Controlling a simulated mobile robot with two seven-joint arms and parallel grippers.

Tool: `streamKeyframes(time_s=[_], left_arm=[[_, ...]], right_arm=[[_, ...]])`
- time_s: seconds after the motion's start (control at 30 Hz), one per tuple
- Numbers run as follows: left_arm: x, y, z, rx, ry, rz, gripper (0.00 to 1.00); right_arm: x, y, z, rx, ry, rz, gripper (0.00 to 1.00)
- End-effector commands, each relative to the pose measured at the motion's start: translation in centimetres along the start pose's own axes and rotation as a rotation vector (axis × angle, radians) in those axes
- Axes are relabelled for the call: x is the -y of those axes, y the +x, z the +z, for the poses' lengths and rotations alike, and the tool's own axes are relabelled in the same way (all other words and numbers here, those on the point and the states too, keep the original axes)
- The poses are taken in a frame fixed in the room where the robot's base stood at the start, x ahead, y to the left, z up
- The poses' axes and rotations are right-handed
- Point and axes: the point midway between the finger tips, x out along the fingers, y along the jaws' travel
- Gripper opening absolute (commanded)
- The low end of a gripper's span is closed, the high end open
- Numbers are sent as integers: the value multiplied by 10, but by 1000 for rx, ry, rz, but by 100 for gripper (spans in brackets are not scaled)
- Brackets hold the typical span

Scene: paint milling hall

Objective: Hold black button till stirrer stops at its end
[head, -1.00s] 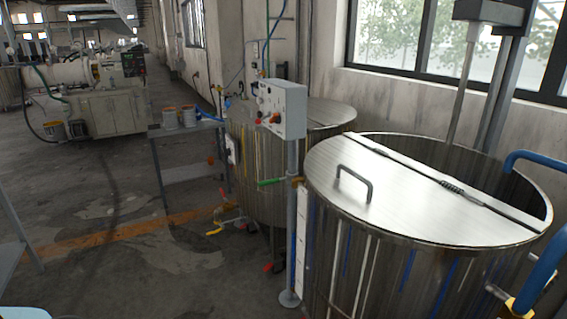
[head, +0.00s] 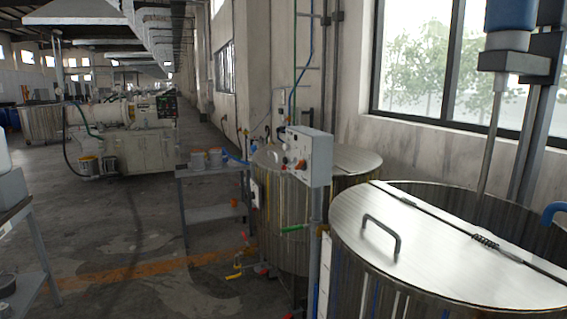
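A pale grey control box (head: 308,157) stands on a grey post (head: 316,240) beside the large steel tank. Its button face is turned to the left and seen at a slant. An orange-red control (head: 300,165) and small dark knobs show on it, but I cannot tell which is the black button. The stirrer has a blue motor (head: 511,15) on a dark bracket (head: 505,62). Its grey shaft (head: 491,140) runs down into the open half of the large tank (head: 420,240); its lower end is hidden. Neither of my grippers is in view.
A second steel tank (head: 345,163) stands behind the control box. A small grey table (head: 212,172) with cans is left of it. A shelf table (head: 35,245) stands at the left edge. The floor (head: 140,225) between is open. Valves (head: 236,272) stick out low.

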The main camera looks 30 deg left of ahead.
Motion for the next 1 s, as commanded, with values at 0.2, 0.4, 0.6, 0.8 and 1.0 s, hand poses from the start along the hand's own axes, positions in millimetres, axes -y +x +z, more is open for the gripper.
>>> streamKeyframes(time_s=[0.2,0.4,0.6,0.8,1.0], left_arm=[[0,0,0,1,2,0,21],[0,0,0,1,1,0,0],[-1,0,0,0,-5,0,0],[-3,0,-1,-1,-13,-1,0],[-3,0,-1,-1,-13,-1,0]], right_arm=[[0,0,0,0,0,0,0],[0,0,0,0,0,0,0],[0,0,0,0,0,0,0],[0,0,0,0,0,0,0],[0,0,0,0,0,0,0]])
